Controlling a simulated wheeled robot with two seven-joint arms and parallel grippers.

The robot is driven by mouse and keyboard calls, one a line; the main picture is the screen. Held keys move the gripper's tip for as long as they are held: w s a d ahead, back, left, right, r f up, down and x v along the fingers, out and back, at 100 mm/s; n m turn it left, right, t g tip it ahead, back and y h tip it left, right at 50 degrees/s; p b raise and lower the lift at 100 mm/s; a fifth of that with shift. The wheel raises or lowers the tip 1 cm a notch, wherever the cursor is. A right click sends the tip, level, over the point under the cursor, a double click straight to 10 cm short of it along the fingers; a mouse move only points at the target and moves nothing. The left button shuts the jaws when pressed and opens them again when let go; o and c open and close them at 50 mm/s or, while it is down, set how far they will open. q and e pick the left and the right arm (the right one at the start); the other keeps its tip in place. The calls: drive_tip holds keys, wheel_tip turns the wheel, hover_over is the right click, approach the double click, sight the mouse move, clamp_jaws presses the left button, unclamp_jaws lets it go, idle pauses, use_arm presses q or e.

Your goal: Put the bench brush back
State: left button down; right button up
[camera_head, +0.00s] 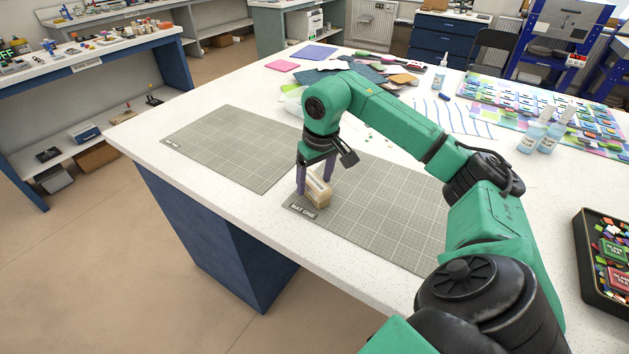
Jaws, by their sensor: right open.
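A small tan, wood-like block that looks like the bench brush (319,195) rests on the near left corner of the right-hand grey gridded mat (390,215), by its "MAT ONE" label. My right gripper (314,183) points down over it from above. Its dark fingers are open, one at the left side of the block and one at the right and behind. I cannot tell whether the fingers touch it. Part of the block is hidden by the fingers. My left gripper is out of view.
A second grey mat (235,148) lies bare to the left. Felt and coloured sheets (340,72) lie at the back. Bottles (531,137) and a colourful sample sheet (545,105) are at the right. A black tray (596,262) of coloured pieces sits at the right edge.

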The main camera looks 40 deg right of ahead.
sight(319, 185)
wheel_tip(319, 185, up, 11)
drive_tip(key=s, duration=0.1)
drive_tip(key=shift+s+p, duration=0.35)
drive_tip(key=shift+f, duration=0.15)
